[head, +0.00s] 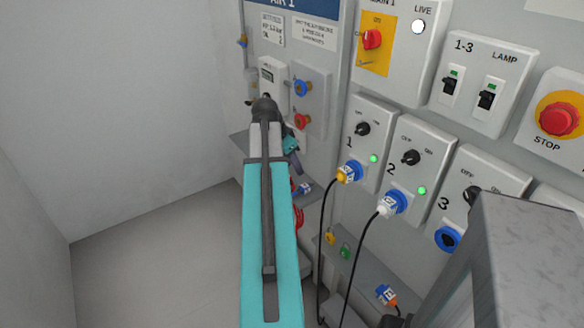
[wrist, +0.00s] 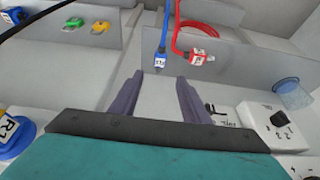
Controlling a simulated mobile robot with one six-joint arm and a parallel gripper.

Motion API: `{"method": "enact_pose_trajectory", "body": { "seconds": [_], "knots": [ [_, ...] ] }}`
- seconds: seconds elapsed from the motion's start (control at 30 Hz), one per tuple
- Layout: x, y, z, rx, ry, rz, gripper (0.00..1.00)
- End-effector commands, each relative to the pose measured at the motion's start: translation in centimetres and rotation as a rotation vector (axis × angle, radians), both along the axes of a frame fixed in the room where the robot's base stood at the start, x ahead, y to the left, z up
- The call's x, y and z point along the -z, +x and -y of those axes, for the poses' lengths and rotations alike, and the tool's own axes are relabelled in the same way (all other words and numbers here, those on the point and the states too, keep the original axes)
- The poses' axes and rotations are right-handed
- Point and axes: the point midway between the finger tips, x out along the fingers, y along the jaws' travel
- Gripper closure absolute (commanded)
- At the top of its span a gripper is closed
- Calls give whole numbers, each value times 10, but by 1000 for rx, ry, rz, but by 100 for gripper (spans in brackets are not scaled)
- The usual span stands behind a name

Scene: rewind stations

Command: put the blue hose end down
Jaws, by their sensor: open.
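The blue hose end (wrist: 161,60), with a white tag, shows in the wrist view just beyond my fingertips, at the end of a blue hose. My gripper (wrist: 159,78) is open, its two dark fingers spread with nothing clamped between them. I cannot tell whether a fingertip touches the hose end, or exactly what bears it. In the head view a blue end with a white tag (head: 303,188) shows just below my gripper (head: 291,146), which is partly hidden by my arm.
A red hose end (wrist: 197,58) sits close to the right of the blue one in the wrist view. Yellow (head: 330,238) and green (head: 346,251) parts lie on a grey shelf. Black cables (head: 320,240) hang from the plugged sockets. The floor at left is clear.

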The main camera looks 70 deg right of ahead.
Motion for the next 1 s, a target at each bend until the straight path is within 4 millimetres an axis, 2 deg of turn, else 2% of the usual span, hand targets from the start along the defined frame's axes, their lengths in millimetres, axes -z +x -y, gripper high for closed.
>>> {"method": "enact_pose_trajectory", "body": {
  "seconds": [0.7,0.87,1.0],
  "knots": [
    [3,3,-2,-8,4,-1,58],
    [23,22,-16,-68,32,-11,58],
    [56,53,-42,-178,81,-32,58]
  ]
}}
